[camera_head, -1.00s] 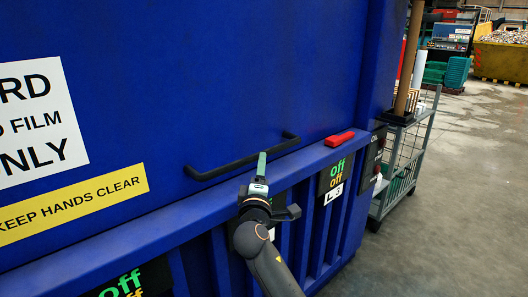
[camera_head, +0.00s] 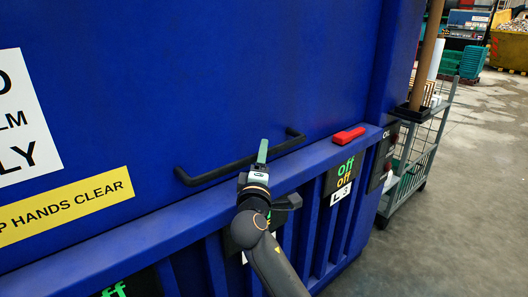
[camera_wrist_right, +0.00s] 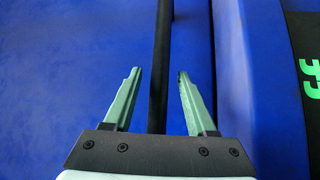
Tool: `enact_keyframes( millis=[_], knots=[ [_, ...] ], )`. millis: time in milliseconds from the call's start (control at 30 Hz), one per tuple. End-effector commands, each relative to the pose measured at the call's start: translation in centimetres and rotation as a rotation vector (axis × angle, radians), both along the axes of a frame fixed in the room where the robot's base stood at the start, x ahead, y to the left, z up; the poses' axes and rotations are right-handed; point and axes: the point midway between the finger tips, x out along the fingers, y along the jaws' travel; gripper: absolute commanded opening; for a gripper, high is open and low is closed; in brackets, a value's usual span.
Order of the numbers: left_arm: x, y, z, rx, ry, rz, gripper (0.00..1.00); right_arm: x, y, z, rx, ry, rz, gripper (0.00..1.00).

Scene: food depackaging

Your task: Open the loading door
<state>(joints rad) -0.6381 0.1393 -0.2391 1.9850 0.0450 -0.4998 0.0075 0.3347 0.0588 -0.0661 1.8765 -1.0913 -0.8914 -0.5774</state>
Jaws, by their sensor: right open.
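The loading door (camera_head: 200,80) is a large blue panel filling the left of the head view. A black bar handle (camera_head: 215,172) runs along its lower part, and also shows upright in the right wrist view (camera_wrist_right: 162,50). My right gripper (camera_head: 262,150) is at the handle, its green finger overlapping the bar in the head view. In the right wrist view my right gripper (camera_wrist_right: 159,75) is open, with the bar passing between its two fingers, neither visibly touching it. The depth of the bar between them is hard to tell. My left gripper is out of view.
A blue ledge (camera_head: 105,246) runs below the door. A red block (camera_head: 348,135) sits on it, right of the handle, above an off label (camera_head: 345,166). A wheeled cage trolley (camera_head: 417,165) stands to the right. The concrete floor (camera_head: 465,210) beyond is open.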

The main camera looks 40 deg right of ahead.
Motion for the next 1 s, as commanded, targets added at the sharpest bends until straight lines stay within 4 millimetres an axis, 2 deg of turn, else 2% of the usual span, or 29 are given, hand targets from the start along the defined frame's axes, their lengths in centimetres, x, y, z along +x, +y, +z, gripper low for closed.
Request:
enact_keyframes(
  millis=[533, 1000],
  knots=[
    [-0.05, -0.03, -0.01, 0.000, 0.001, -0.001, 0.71, -0.12, 0.26, 0.07, 0.000, 0.000, -0.001, 0.57],
    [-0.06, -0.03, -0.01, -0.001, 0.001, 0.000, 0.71, -0.12, 0.25, 0.07, 0.000, 0.000, -0.001, 0.04]
  ],
)
